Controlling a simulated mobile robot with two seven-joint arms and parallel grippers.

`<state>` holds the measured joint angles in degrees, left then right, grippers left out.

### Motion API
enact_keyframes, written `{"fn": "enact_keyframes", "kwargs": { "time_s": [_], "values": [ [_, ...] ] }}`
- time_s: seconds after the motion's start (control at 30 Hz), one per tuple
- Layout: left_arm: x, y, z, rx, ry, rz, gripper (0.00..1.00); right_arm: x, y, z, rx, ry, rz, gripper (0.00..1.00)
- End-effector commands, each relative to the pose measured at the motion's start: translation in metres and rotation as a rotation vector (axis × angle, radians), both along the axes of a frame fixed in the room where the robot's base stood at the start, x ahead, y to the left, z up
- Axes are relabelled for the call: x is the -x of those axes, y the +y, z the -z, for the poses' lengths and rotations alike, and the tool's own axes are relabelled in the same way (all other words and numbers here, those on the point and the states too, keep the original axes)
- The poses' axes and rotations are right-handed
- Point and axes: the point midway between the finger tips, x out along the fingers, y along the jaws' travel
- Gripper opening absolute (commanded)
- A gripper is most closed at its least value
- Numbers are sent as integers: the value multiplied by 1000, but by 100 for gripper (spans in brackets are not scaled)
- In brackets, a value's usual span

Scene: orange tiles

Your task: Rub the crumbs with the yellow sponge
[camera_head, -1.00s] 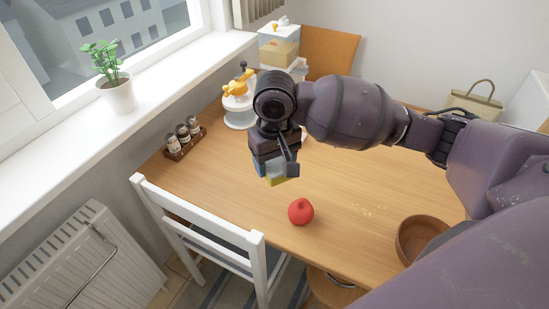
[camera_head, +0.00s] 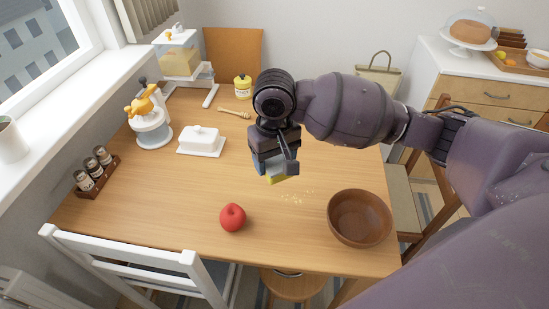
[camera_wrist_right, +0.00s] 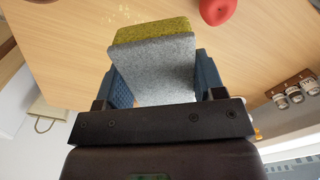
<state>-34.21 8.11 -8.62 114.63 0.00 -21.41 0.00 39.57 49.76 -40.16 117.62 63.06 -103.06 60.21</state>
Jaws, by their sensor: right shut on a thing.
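My right gripper (camera_head: 274,168) is shut on the yellow sponge (camera_head: 276,180) and holds it over the table. In the right wrist view the sponge (camera_wrist_right: 152,50) sits between the two blue fingers, with a grey layer facing the camera and a yellow layer beyond. The crumbs (camera_head: 294,197) are a small pale scatter on the wooden table, just right of and below the sponge in the head view. Some crumbs (camera_wrist_right: 88,18) also show in the right wrist view. The gap between sponge and table is hard to judge. My left gripper is not in view.
A red apple (camera_head: 233,217) lies left of the crumbs and a brown bowl (camera_head: 360,217) stands to their right. A white butter dish (camera_head: 201,141), a honey dipper (camera_head: 235,113) and a spice rack (camera_head: 97,172) stand farther left. A white chair (camera_head: 130,263) is at the front edge.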

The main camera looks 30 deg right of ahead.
Motion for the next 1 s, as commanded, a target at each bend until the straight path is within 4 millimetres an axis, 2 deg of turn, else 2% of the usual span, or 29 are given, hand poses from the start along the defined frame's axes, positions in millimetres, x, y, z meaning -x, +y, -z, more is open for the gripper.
{"fn": "enact_keyframes", "kwargs": {
  "time_s": [0.03,0.1,0.3,0.6,1.0],
  "values": [
    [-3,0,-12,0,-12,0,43,5,1,-9,-2,-3,-1,44],
    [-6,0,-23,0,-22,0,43,8,1,-11,-1,-2,10,44],
    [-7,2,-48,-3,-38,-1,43,-6,-15,8,0,1,61,44],
    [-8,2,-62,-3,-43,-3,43,-25,-38,43,0,2,-167,44],
    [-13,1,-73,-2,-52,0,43,-43,-66,79,0,1,-537,44]
  ]
}}
